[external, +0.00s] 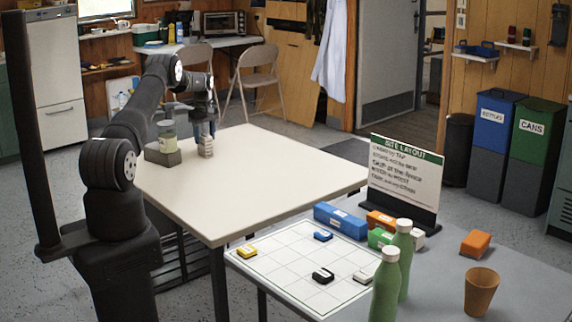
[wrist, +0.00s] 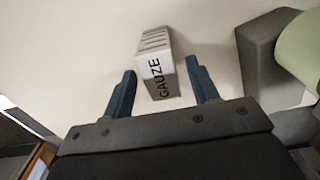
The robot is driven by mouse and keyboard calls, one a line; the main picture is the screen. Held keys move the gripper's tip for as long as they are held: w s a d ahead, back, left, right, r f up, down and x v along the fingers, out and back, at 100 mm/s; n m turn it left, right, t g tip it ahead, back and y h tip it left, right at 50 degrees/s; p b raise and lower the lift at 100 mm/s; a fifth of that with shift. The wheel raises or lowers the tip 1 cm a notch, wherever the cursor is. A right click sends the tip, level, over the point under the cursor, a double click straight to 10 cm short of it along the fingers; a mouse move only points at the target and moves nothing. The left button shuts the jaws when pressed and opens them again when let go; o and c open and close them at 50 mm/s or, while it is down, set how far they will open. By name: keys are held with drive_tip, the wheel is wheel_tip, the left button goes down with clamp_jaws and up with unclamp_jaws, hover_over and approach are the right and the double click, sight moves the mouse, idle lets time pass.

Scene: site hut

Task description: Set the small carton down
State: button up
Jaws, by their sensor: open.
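The small carton (external: 206,148) is a pale box that appears to stand upright on the cream table (external: 250,170), near its far left part. In the wrist view the carton (wrist: 157,64) shows the word GAUZE and striped printing. My gripper (external: 205,131) is directly above the carton in the external view. In the wrist view my gripper (wrist: 160,73) is open, with one finger on each side of the carton and visible gaps between. The carton's underside is hidden.
A grey block (external: 163,156) bearing a greenish jar (external: 167,131) stands close left of the carton; the block (wrist: 268,58) is at right in the wrist view. The table's middle and right are clear. A grey table with a gridded sheet (external: 290,258) and bottles stands in front.

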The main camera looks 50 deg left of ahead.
wheel_tip(320, 180, up, 8)
drive_tip(key=shift+r, duration=0.15)
idle(0.4)
wheel_tip(320, 180, down, 12)
drive_tip(key=shift+r, duration=1.95)
drive_tip(key=shift+f, duration=0.1)
